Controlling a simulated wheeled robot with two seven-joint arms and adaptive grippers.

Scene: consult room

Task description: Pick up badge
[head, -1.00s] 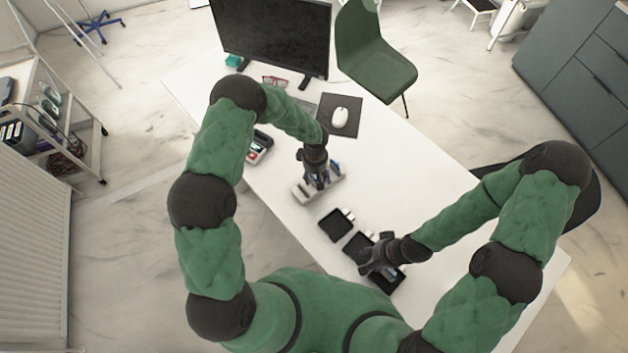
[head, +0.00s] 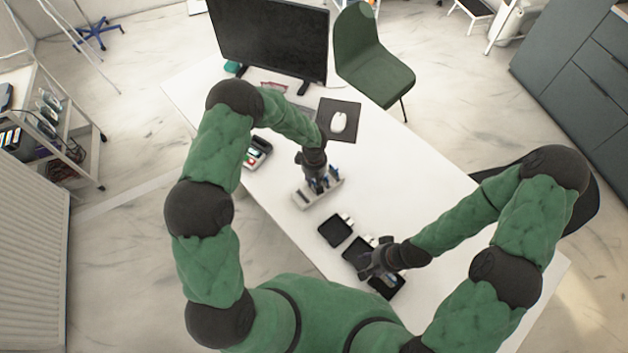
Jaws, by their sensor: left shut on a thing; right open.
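My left gripper (head: 316,182) points down at a pale grey holder (head: 302,200) on the white table. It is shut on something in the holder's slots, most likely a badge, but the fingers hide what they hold. Small blue pieces (head: 335,173) show beside the fingers in the holder. My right gripper (head: 368,264) is open and hangs over the near black trays. No badge can be made out clearly.
Black trays (head: 335,231) with small white tabs lie in a row on the white table (head: 420,185). A mouse (head: 339,122) on a dark pad, a monitor (head: 270,40) and a small device (head: 257,152) stand farther back. The table's right part is clear.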

